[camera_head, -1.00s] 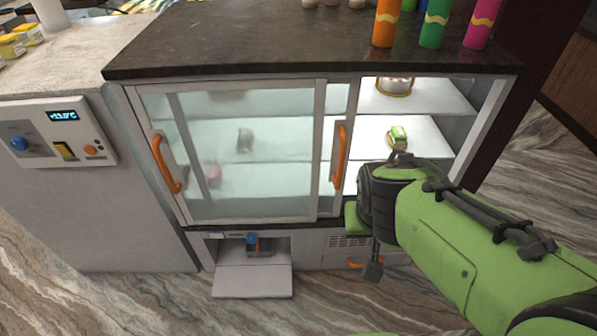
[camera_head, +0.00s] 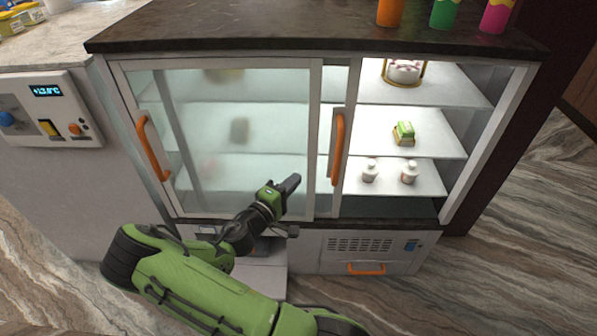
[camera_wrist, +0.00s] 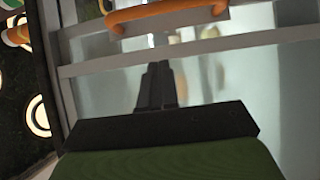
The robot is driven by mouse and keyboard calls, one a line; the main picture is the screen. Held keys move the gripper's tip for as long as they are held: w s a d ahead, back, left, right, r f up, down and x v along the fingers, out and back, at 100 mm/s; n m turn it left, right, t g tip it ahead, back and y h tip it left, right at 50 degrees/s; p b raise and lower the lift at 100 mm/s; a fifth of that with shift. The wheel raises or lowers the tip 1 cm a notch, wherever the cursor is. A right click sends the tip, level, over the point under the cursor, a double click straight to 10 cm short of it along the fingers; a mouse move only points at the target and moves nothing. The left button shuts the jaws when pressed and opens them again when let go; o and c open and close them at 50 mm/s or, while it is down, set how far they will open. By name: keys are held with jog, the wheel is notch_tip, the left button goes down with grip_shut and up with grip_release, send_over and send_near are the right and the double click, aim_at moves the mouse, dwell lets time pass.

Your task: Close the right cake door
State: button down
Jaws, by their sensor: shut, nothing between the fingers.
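The right cake door (camera_head: 327,165) is slid to the left and sits mostly overlapped by the left glass door (camera_head: 235,130). The right side of the case is open. The right door's upright orange handle (camera_head: 339,148) shows near the middle of the case. My gripper (camera_head: 293,183) is shut and empty, in front of the left door's lower right part. It is left of and a little below that handle, apart from it. In the wrist view my shut fingers (camera_wrist: 156,85) point toward a glass pane, and an orange handle (camera_wrist: 165,14) lies beyond them.
The open side shows shelves with a cake (camera_head: 403,72), a green-topped sweet (camera_head: 403,133) and two small white bottles (camera_head: 409,172). The left door has its own orange handle (camera_head: 152,148). A dark countertop (camera_head: 300,30) overhangs the case. A lower drawer handle (camera_head: 366,269) is below.

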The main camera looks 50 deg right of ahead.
jog(key=s+d+b, duration=0.1)
jog(key=d+b, duration=0.1)
jog(key=d, duration=1)
jog(key=shift+s, duration=0.25)
jog(key=shift+s+d, duration=0.1)
jog(key=shift+d, duration=0.05)
